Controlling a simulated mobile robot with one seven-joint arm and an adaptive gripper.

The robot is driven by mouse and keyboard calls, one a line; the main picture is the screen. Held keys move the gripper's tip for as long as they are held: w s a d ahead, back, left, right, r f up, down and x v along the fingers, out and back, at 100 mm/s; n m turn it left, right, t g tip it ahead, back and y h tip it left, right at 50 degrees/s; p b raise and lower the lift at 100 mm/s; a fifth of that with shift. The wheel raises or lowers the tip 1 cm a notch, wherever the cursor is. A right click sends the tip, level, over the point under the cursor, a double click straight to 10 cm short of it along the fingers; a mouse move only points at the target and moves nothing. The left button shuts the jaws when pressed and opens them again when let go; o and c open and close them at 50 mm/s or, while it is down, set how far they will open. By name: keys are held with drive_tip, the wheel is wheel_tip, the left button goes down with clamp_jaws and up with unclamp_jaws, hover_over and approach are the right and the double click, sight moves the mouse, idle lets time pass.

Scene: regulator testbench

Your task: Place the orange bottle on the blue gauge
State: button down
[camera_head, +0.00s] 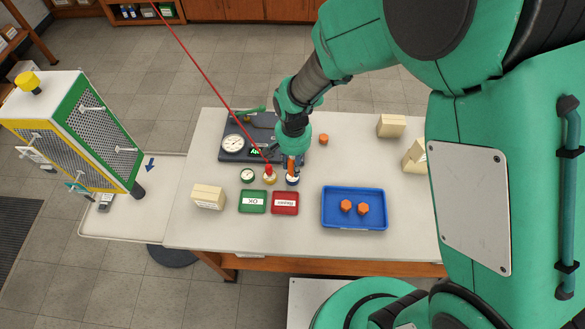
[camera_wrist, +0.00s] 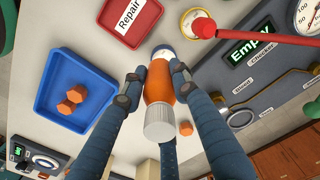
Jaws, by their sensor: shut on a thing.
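The orange bottle (camera_wrist: 158,83) with a ridged white cap (camera_wrist: 159,122) is between the fingers of my gripper (camera_wrist: 155,86), which is shut on it. In the head view the orange bottle (camera_head: 291,163) shows as a small orange strip under my gripper (camera_head: 291,158). The blue gauge (camera_head: 292,181), a small round thing with a blue rim, is directly below the bottle. In the wrist view the blue gauge (camera_wrist: 162,50) shows only partly, at the bottle's far end. I cannot tell whether the bottle touches it.
A red-topped gauge (camera_head: 269,175) and a green gauge (camera_head: 247,175) stand close left. In front are a green OK tray (camera_head: 253,201), a red Repair tray (camera_head: 285,203) and a blue tray (camera_head: 353,226) with orange pieces. A grey checker (camera_head: 232,157) reading "Empty" stands behind.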

sight(292, 169)
drive_tip(key=shift+w+a, duration=0.15)
drive_tip(key=shift+w, duration=0.2)
drive_tip(key=shift+f, duration=0.1)
drive_tip(key=shift+f+b, duration=0.35)
drive_tip(key=shift+f, duration=1.3)
drive_tip(key=shift+f, duration=0.2)
drive_tip(key=c, duration=1.4)
unclamp_jaws()
drive_tip(key=shift+o, duration=0.2)
drive_tip(key=shift+r, duration=0.2)
wheel_tip(292, 169, up, 12)
drive_tip(key=shift+p, duration=0.85)
